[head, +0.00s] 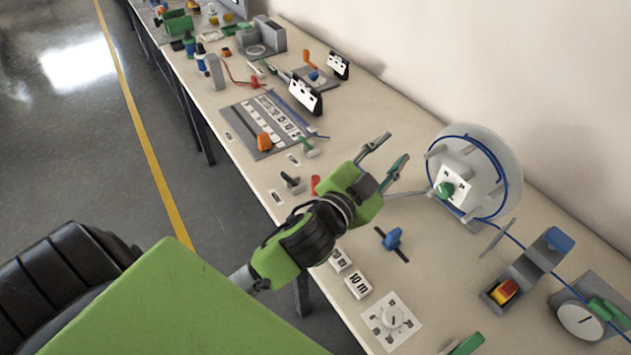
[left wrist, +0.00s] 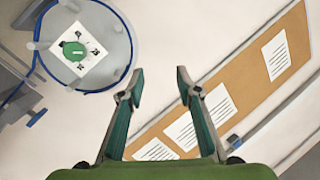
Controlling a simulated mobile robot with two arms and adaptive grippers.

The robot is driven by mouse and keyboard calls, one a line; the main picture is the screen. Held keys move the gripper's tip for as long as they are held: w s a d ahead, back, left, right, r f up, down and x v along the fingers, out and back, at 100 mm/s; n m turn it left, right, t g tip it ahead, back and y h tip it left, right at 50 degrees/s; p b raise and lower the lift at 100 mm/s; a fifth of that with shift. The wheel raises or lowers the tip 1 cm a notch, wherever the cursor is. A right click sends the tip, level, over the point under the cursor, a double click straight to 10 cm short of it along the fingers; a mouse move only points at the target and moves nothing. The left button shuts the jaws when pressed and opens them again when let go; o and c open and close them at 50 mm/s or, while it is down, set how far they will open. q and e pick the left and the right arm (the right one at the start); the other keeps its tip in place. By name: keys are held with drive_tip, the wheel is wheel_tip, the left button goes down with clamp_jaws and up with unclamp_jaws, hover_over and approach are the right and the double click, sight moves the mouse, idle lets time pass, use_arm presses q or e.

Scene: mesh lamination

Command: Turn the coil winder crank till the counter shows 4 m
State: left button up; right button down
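The coil winder (head: 495,165) stands at the right of the bench, a pale disc with several pegs and blue cable around it. A white marked plate (head: 462,190) with a green knob (head: 445,189) sits at its middle. The winder also shows in the left wrist view (left wrist: 122,45), at upper left, with the green knob (left wrist: 73,50). My left gripper (head: 395,148) is open and empty, left of the winder and apart from it. A round white dial (head: 580,321) on a grey block at far right may be the counter; its reading is too small to tell. My right gripper is out of view.
Blue cable runs from the winder past a grey device with an orange-red switch (head: 504,291). A blue-handled part (head: 392,239), a "10 m" block (head: 358,284) and a knob plate (head: 393,320) lie in front. Black-and-white cards (head: 305,96) stand farther back. A wall rises behind.

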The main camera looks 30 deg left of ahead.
use_arm(q)
drive_tip(key=d+r+m+t+h, duration=0.1)
drive_tip(key=d+r+m+h, duration=1.05)
drive_tip(key=r, duration=0.25)
drive_tip(key=s+d+m+g+h, duration=0.3)
drive_tip(key=d+m+g+h, duration=0.35)
drive_tip(key=m, duration=0.45)
drive_tip(key=m+g+y, duration=0.8)
drive_tip(key=g+y, duration=0.4)
drive_tip(key=y, duration=0.7)
hover_over(316, 175)
wheel_tip(316, 175, down, 16)
wheel_tip(316, 175, down, 13)
drive_tip(key=p, duration=0.4)
drive_tip(key=shift+f, duration=0.2)
